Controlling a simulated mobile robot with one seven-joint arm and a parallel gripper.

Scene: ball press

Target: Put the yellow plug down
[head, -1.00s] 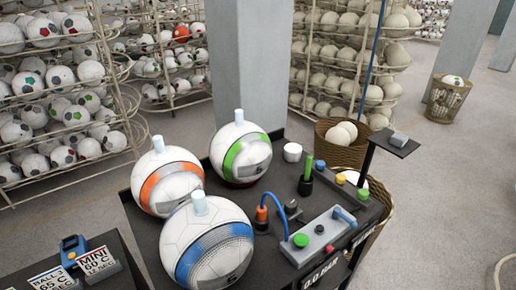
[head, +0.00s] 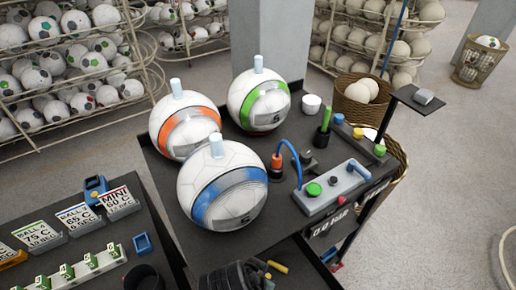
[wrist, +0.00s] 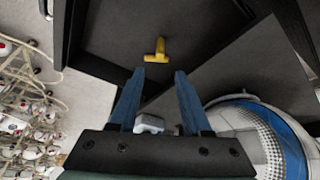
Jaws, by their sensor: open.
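The yellow plug (wrist: 155,52) is a small T-shaped piece lying on a dark, flat surface with raised edges in the wrist view. It also shows at the bottom of the head view (head: 278,267), low beside the black cart. My gripper (wrist: 159,72) has its two blue fingers spread apart. The plug lies just beyond the fingertips and apart from them, with nothing clasped between them. A dark part of my arm shows at the bottom of the head view, and the fingers are not clear there.
The black cart (head: 222,252) carries balls with blue (head: 222,186), orange (head: 185,125) and green (head: 258,100) bands. A grey control box (head: 330,187) and a blue hose stand at its right. A table with signs (head: 120,203) is at left. A lower dark shelf (head: 305,270) shows below.

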